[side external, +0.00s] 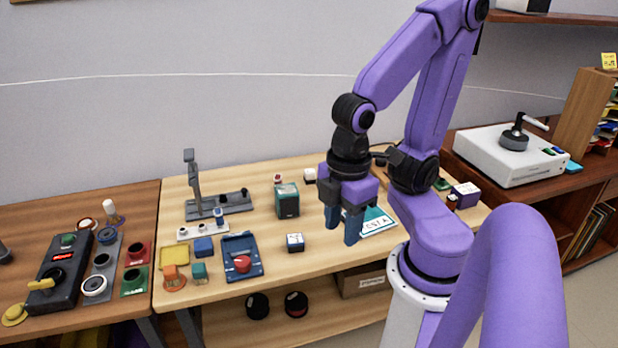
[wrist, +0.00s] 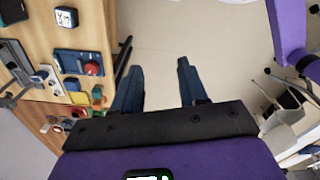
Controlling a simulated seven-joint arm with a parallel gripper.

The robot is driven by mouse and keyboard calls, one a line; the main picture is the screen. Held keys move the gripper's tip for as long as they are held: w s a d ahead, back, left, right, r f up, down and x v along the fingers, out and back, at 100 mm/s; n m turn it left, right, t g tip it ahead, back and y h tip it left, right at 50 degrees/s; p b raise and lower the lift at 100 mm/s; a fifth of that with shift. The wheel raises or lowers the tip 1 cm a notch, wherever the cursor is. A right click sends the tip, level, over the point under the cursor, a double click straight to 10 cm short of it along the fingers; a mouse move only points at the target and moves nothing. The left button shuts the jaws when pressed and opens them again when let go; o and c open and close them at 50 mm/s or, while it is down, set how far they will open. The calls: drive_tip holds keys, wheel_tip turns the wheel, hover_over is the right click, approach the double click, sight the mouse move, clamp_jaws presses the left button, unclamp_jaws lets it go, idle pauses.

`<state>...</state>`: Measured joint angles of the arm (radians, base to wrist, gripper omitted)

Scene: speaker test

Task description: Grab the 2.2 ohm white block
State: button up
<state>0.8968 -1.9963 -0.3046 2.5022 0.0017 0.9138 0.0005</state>
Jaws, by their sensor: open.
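A small white-topped block (side external: 295,242) with dark sides and dark markings lies near the front edge of the table, left of my gripper. A white-topped block with dark markings also shows at the upper left of the wrist view (wrist: 66,17); its marking is too small to read for certain. Another small white block (side external: 310,175) sits further back. I cannot tell which block is marked 2.2 ohm. My gripper (side external: 342,222) points down above the table, apart from the blocks. In the wrist view its two blue fingers (wrist: 157,75) are spread with nothing between them.
A white sign with a teal shape (side external: 378,222) lies behind my gripper. A dark green box (side external: 287,200) stands mid-table. A blue panel with a red knob (side external: 242,258) lies to the left. Bare wood surrounds the front block. The wrist view shows floor past the table edge.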

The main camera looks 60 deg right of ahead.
idle(0.4)
drive_tip(key=o, duration=0.6)
drive_tip(key=shift+c, duration=0.2)
